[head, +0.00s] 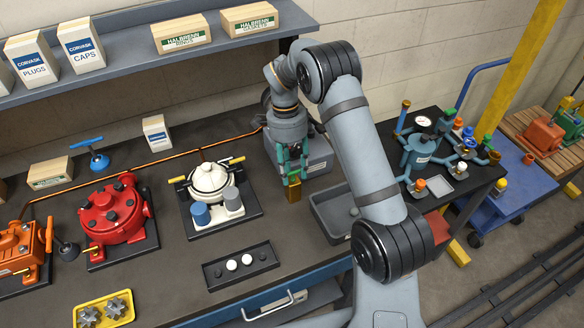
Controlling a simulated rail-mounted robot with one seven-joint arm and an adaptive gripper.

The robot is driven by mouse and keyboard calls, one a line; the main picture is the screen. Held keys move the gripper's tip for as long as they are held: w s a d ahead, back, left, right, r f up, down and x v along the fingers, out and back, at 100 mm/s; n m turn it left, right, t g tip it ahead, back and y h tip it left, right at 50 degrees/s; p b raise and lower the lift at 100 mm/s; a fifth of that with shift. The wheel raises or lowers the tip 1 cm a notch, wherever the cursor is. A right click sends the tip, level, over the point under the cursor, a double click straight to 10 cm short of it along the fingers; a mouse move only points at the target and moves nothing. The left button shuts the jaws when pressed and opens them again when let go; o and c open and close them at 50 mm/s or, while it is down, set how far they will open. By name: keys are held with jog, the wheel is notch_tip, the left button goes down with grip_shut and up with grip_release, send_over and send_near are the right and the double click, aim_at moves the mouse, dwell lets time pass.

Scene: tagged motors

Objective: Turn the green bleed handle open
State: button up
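My gripper (293,178) hangs pointing down over the back of the dark workbench, right of the white round-bodied unit (210,182). Its fingers are teal, and a small brass-coloured block (293,192) shows at their tips. I cannot tell whether this block is held, stands behind, or is part of the gripper. A blue-grey vessel (421,155) with a gauge stands on the dark side table at right. A green fitting (449,113) shows at its upper right; it may be the bleed handle, but it is too small to tell. My gripper is well left of it.
A grey tray (326,219) lies between my gripper and the vessel, partly behind my arm. A red motor (110,212) and an orange one (18,250) stand at left. A shelf (130,66) with boxes runs above the bench.

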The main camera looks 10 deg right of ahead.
jog(key=shift+c, duration=1.2)
grip_shut()
